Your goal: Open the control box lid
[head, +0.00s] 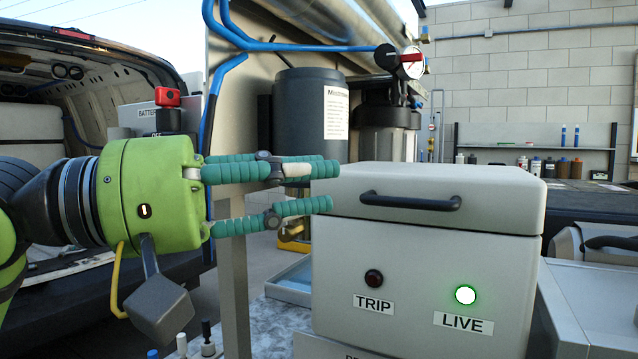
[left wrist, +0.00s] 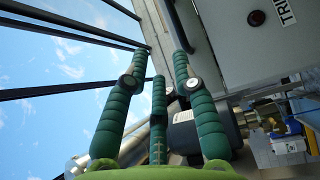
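The control box (head: 420,275) is light grey and stands at the centre right in the head view. Its lid (head: 500,195) lies shut on the body, with a dark bar handle (head: 411,201) across its front. Below are a dark red TRIP lamp (head: 374,278) and a lit green LIVE lamp (head: 465,294). My left gripper (head: 332,187) has teal fingers spread apart and empty, pointing right, with the tips at the lid's left front corner; contact is unclear. In the left wrist view, the box front (left wrist: 236,50) is at upper right, beside the fingers (left wrist: 160,62). My right gripper is out of view.
A dark filter housing (head: 300,110) and a pressure gauge (head: 412,63) on blue piping stand behind the box. A metal post (head: 235,290) rises left of the box. A van (head: 90,80) stands open at the left. Bottles (head: 550,166) line a back shelf.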

